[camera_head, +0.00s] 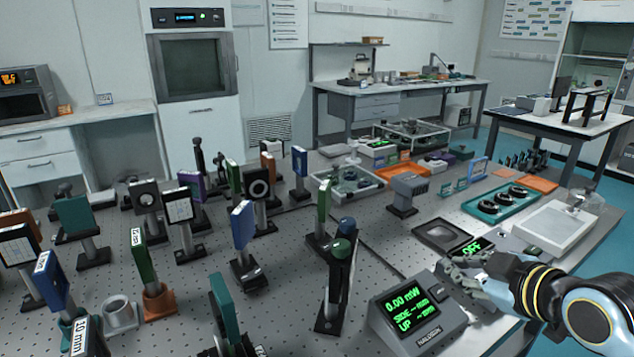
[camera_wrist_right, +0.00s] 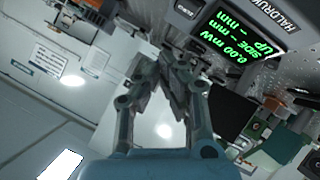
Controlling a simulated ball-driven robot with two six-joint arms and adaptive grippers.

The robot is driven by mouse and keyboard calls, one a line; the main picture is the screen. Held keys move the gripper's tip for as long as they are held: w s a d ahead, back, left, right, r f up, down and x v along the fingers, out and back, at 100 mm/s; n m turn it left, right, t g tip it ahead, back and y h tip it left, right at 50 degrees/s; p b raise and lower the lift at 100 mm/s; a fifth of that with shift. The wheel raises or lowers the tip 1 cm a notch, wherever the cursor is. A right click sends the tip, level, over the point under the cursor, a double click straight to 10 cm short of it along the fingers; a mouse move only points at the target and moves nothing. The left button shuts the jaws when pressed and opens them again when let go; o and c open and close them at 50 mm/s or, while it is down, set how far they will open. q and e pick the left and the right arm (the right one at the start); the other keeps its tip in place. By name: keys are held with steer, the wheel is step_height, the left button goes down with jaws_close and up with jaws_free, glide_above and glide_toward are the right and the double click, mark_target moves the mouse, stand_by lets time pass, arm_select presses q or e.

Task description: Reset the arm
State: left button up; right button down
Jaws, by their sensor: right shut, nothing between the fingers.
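My right arm (camera_head: 580,305) comes in from the lower right in the head view. Its gripper (camera_head: 450,270) is over the front right edge of the optical table (camera_head: 380,235), just behind and right of the power meter. In the right wrist view the gripper (camera_wrist_right: 172,62) has its fingertips together with nothing held between them. The power meter (camera_head: 417,312) has a green display reading 0.00 mW, and it also shows in the wrist view (camera_wrist_right: 240,30). My left gripper does not show in either view.
Many upright optic mounts, such as a blue plate (camera_head: 243,224), crowd the table's left and middle. A box with an OFF display (camera_head: 472,247) stands close to the right gripper. A white tray (camera_head: 553,227) and a teal tray (camera_head: 487,208) lie farther back.

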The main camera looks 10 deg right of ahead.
steer(key=s+a+f+m+g+h, duration=0.1)
steer(key=s+m+g, duration=0.3)
steer(key=s, duration=0.9)
steer(key=s+a+f+m+g+h, duration=0.15)
steer(key=s+m+g, duration=0.3)
steer(key=s, duration=0.75)
step_height(320, 180, down, 28)
steer(key=d+g+b, duration=0.1)
steer(key=d+b, duration=0.1)
steer(key=b, duration=0.3)
steer(key=s+d+f+g+b, duration=0.1)
steer(key=s+f+b, duration=0.4)
steer(key=s+f, duration=1.5)
step_height(320, 180, down, 4)
steer(key=shift+s+d+r+g, duration=0.15)
steer(key=shift+d+g, duration=0.15)
steer(key=shift+g, duration=0.05)
